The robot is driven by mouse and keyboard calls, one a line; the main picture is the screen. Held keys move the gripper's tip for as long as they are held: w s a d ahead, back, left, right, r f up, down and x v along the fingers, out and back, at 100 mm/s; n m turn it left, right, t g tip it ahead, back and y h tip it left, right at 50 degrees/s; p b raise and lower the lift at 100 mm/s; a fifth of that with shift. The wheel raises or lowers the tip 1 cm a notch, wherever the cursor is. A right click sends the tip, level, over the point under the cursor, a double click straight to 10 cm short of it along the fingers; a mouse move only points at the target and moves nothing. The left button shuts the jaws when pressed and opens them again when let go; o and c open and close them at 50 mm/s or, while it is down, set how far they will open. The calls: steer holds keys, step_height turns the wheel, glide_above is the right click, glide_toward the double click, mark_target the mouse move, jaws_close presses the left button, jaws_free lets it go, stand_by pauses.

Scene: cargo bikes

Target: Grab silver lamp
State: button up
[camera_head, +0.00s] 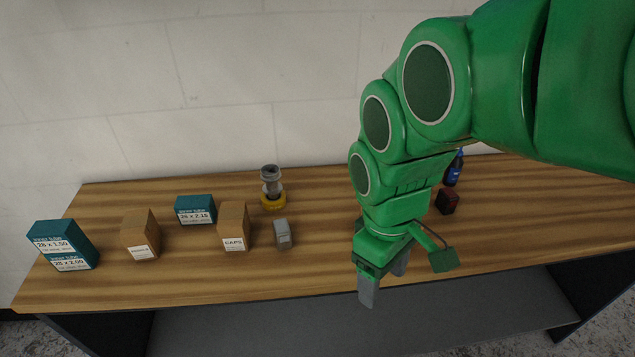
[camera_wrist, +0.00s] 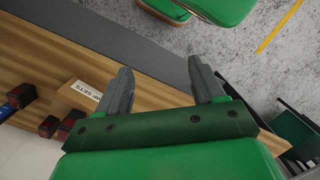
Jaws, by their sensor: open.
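The silver lamp (camera_head: 283,235) appears to be the small grey block-shaped item on the wooden workbench, just right of the CAPS box, in the head view. It stands apart from my gripper and does not show in the wrist view. My gripper (camera_head: 384,277) hangs near the bench's front edge, to the right of the lamp, with its fingers pointing down. In the wrist view my gripper (camera_wrist: 160,72) has its two grey fingers spread with nothing between them.
Left on the workbench (camera_head: 330,225) stand teal inner tube boxes (camera_head: 65,245), brown cartons (camera_head: 140,236) and a grey-yellow item (camera_head: 271,187). Right are a dark blue bottle (camera_head: 454,170) and a red-black block (camera_head: 446,202). The wrist view shows another labelled carton (camera_wrist: 72,98).

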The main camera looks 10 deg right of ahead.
steer(key=w+a+n, duration=0.3)
steer(key=w+n, duration=0.3)
steer(key=n, duration=0.1)
steer(key=n+t, duration=0.2)
steer(key=n, duration=2.1)
glide_above(281, 226)
steer(key=shift+y, duration=0.3)
steer(key=f, duration=0.7)
steer(key=shift+s+d+f, duration=0.2)
steer(key=shift+s+d, duration=0.05)
steer(key=shift+s, duration=0.1)
steer(key=shift+w+a+f, duration=0.15)
steer(key=shift+w+f, duration=0.15)
steer(key=shift+f, duration=0.1)
steer(key=shift+a+f, duration=0.1)
steer(key=shift+f, duration=3.7)
steer(key=c, duration=1.1)
steer(key=shift+r, duration=0.1)
